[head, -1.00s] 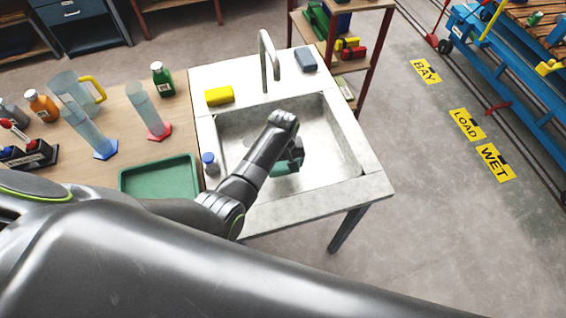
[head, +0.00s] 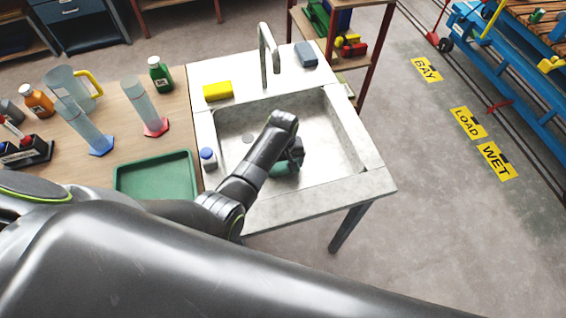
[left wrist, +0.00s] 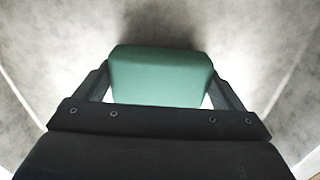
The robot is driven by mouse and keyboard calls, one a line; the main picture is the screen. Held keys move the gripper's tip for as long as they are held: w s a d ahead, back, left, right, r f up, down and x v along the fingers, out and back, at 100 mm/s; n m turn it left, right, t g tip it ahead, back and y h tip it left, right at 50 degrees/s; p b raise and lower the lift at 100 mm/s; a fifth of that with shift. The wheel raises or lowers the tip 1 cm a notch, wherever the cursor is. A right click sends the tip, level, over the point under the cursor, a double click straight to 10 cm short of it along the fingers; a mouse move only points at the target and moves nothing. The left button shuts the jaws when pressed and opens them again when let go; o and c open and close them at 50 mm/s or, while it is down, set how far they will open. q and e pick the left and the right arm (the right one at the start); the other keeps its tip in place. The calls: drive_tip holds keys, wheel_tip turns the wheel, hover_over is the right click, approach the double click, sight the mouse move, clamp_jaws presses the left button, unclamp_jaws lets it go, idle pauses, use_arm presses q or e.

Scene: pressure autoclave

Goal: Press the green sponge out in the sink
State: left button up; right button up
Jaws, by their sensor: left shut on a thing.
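The green sponge (left wrist: 158,75) sits between the two fingers of my left gripper (left wrist: 160,90) in the left wrist view. The gripper is shut on it. In the head view the sponge (head: 284,169) shows only in part, beneath my left gripper (head: 292,160), over the basin of the sink (head: 340,140). The arm hides much of it. A shadow lies on the basin surface by the sponge in the wrist view; I cannot tell whether the sponge touches the basin. My right gripper is not in view.
On the sink top are a yellow sponge (head: 218,91), a grey-blue sponge (head: 306,54), a tall faucet (head: 265,50) and a blue-capped bottle (head: 208,160). A green tray (head: 157,178), measuring cylinders and bottles stand on the wooden bench at left. The basin's right part is clear.

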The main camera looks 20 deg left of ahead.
sight(283, 164)
use_arm(q)
drive_tip(key=shift+f, duration=0.25)
drive_tip(key=shift+f+b, duration=0.3)
drive_tip(key=shift+b, duration=0.1)
idle(0.3)
drive_tip(key=shift+s, duration=0.1)
idle(0.3)
drive_tip(key=shift+r, duration=0.15)
wheel_tip(283, 164, up, 7)
drive_tip(key=p, duration=0.8)
idle(0.4)
